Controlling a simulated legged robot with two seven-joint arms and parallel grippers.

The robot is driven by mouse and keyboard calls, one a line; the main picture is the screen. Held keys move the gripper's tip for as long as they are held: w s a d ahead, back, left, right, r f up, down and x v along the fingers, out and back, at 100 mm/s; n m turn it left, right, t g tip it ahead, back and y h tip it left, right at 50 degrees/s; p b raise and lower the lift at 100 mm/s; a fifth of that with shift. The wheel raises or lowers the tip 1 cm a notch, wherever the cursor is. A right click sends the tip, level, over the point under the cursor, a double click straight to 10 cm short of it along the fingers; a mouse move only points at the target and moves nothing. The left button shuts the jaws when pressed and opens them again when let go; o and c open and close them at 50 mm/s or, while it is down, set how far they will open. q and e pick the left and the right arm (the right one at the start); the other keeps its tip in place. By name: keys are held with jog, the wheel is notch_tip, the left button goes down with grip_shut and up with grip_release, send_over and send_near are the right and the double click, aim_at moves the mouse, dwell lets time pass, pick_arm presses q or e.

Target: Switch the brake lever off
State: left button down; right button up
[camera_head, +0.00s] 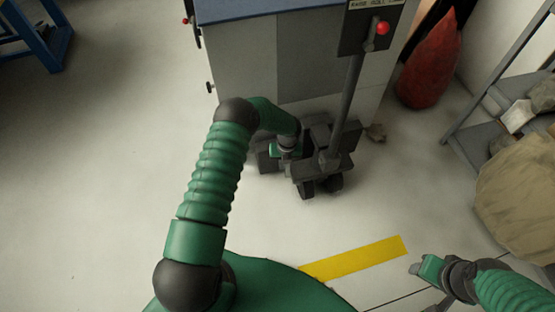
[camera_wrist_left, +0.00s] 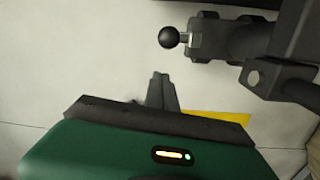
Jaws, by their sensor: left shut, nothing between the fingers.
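A short arm with a black ball knob (camera_wrist_left: 171,38) sticks out to the left from a dark grey wheeled unit (camera_head: 320,165); it may be the brake lever. My left gripper (camera_wrist_left: 162,85) is shut and empty in the left wrist view. Its tips show just below the ball knob in that picture, apart from it. In the head view my left wrist is down beside the unit's left side, and the fingers are hidden there. My right gripper (camera_head: 425,278) is low at the right, away from the unit; its fingers are not clear.
A tall grey handle (camera_head: 350,95) rises from the unit towards a red ball (camera_head: 382,28) by a dark sign plate. A grey cabinet (camera_head: 245,70) stands behind. A red sack (camera_head: 430,65) and a shelf (camera_head: 490,95) are at right. Floor at left is clear.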

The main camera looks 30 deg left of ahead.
pick_arm(q)
jog(key=w+a+r+p, duration=0.1)
jog(key=w+a+r, duration=0.2)
jog(key=r, duration=0.5)
jog(key=shift+a+r, duration=0.15)
jog(key=shift+a, duration=0.05)
pick_arm(e)
jog(key=r, duration=0.2)
jog(key=shift+s+a+r, duration=0.2)
jog(key=shift+a+r, duration=0.1)
jog(key=shift+a, duration=0.05)
pick_arm(q)
jog(key=shift+d+r, duration=0.1)
